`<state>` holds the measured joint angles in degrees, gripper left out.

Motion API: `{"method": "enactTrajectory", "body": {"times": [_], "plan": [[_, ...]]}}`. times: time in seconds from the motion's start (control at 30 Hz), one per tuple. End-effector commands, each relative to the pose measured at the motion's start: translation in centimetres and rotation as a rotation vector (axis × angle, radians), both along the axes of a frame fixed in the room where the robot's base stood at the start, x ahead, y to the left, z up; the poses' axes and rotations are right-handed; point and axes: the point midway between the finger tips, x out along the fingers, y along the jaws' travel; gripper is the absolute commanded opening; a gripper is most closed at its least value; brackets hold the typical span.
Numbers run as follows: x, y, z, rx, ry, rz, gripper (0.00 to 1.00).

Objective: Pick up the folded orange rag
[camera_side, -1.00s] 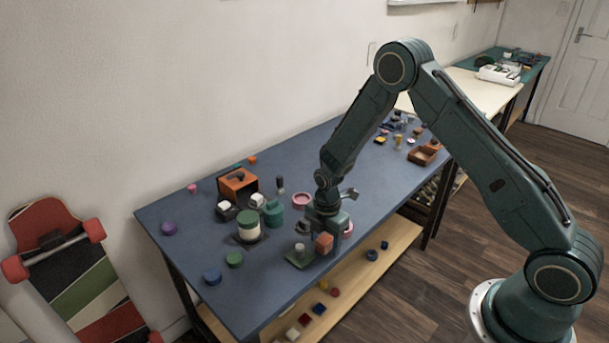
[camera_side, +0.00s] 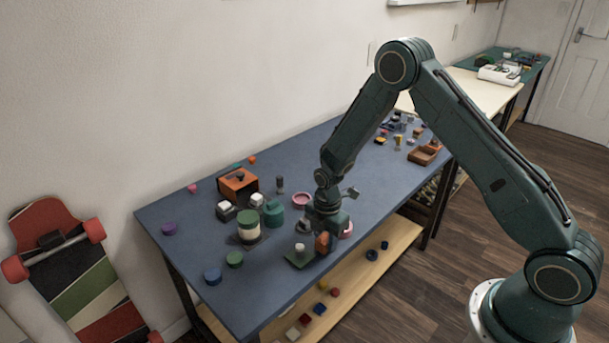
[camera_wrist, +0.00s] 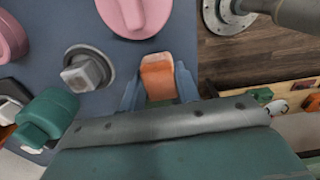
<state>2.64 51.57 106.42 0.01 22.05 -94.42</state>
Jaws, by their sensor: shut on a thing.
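The folded orange rag (camera_wrist: 157,74) is a small orange block-like piece between my two fingers in the wrist view. My gripper (camera_wrist: 158,92) is shut on it, with a blue-grey finger at each side. In the side view, the orange rag (camera_side: 322,243) shows partly at my gripper (camera_side: 328,232), close to the front edge of the blue table. My gripper hides part of it. I cannot tell whether the rag touches the table.
A green square plate (camera_side: 299,260) with a white piece lies just left of my gripper. Pink pieces (camera_wrist: 135,16) and a grey knob on a round base (camera_wrist: 88,68) are close by. The blue table (camera_side: 290,165) has free room behind. Beyond its front edge is a lower shelf (camera_side: 375,258).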

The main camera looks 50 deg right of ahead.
Motion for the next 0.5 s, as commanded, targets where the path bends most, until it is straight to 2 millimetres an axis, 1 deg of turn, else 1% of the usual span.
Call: {"method": "enactTrajectory", "body": {"times": [0.17, 0.27, 0.37, 0.5], "plan": [[0.1, 0.0, 1.0, 0.000, -0.002, 0.000, 0.10], [0.1, 0.0, 2.0, 0.000, -0.002, 0.000, 0.10], [0.1, 0.0, 3.3, 0.000, -0.004, 0.000, 0.10], [0.1, 0.0, 5.7, 0.000, -0.004, 0.000, 0.10]]}}
